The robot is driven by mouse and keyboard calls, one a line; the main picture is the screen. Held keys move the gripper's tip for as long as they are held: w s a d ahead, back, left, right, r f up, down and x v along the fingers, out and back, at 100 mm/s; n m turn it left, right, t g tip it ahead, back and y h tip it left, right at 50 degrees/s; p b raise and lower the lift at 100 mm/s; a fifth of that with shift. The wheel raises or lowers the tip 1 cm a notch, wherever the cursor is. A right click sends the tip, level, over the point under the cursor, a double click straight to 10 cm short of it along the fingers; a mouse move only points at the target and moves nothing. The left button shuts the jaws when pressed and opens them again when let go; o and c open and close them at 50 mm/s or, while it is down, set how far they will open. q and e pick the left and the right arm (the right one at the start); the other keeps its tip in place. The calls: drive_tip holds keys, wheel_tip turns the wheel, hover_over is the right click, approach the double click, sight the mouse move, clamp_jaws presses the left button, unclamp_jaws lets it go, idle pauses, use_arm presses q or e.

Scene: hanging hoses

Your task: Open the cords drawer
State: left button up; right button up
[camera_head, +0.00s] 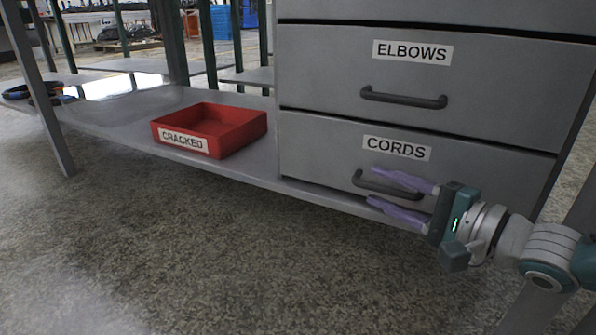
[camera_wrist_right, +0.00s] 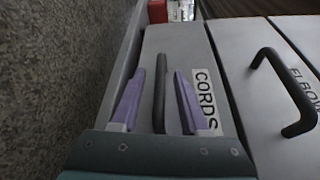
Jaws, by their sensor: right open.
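The grey cords drawer (camera_head: 318,152) is the lowest drawer, flush with the cabinet front, with a white CORDS label (camera_head: 397,148). Its dark bar handle (camera_head: 390,187) is below the label. My right gripper (camera_head: 385,187) is open, with purple fingers one above and one below the handle in the head view. In the right wrist view the handle (camera_wrist_right: 160,92) stands between the two open fingers (camera_wrist_right: 155,100). I cannot tell whether either finger touches it. My left gripper is not in view.
The elbows drawer (camera_head: 330,75), with its own handle (camera_head: 403,97), is shut above. A red bin labelled CRACKED (camera_head: 210,130) stands on the low grey shelf (camera_head: 110,118) to the left. Open speckled floor (camera_head: 200,260) lies in front.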

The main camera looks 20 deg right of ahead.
clamp_jaws()
idle(0.3)
idle(1.1)
